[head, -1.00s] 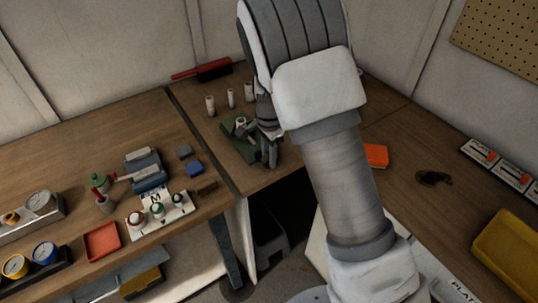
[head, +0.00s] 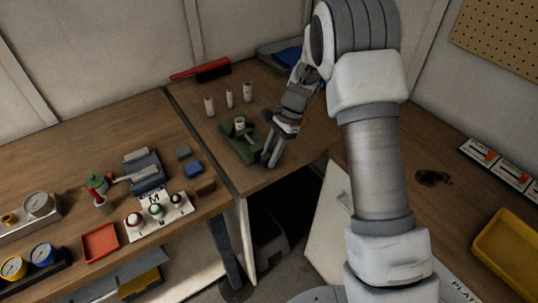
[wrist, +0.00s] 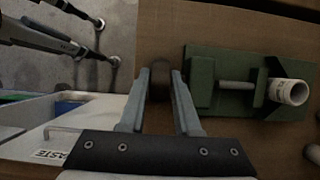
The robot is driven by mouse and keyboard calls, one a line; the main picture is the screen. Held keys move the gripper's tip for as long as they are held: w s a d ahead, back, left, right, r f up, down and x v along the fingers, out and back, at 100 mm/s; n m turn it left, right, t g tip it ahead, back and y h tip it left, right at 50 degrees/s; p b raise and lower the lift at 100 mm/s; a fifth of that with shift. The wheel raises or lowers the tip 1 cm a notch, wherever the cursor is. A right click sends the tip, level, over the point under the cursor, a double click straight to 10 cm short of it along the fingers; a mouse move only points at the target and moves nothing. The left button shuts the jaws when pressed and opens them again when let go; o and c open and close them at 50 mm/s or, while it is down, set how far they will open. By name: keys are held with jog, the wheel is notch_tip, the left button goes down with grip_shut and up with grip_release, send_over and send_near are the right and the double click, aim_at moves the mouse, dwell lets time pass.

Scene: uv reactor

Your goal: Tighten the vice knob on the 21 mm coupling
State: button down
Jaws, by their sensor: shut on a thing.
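The green vice (head: 240,145) stands on the middle bench. The white coupling (head: 239,122) is upright in it. In the wrist view the vice (wrist: 201,80) lies right of my fingers, with its grey screw (wrist: 236,86) running toward the coupling (wrist: 290,92). My gripper (head: 268,158) is at the vice's near right end. In the wrist view my gripper (wrist: 160,76) has its two fingers on either side of the dark round knob (wrist: 160,82), shut on it. The fingers partly hide the knob, and its join to the vice is hard to see.
Several loose white tubes (head: 229,98) stand behind the vice. A red-handled tool (head: 200,72) lies at the back wall. The bench edge and a floor gap are close to my gripper. A blue tray (head: 287,57) sits at the back corner.

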jog(key=g+y, duration=0.2)
jog(key=y, duration=0.1)
jog(key=g+y, duration=0.1)
jog(key=shift+w+d+f+y+b, duration=0.3)
jog(key=shift+d, duration=0.05)
jog(key=shift+d+f+g+y+b, duration=0.1)
jog(key=shift+f+g+y+b, duration=0.1)
jog(key=shift+g+y+b, duration=1)
jog(key=shift+g+y, duration=0.1)
jog(key=shift+y, duration=0.5)
jog(key=c, duration=0.9)
grip_release()
jog(key=shift+r, duration=0.1)
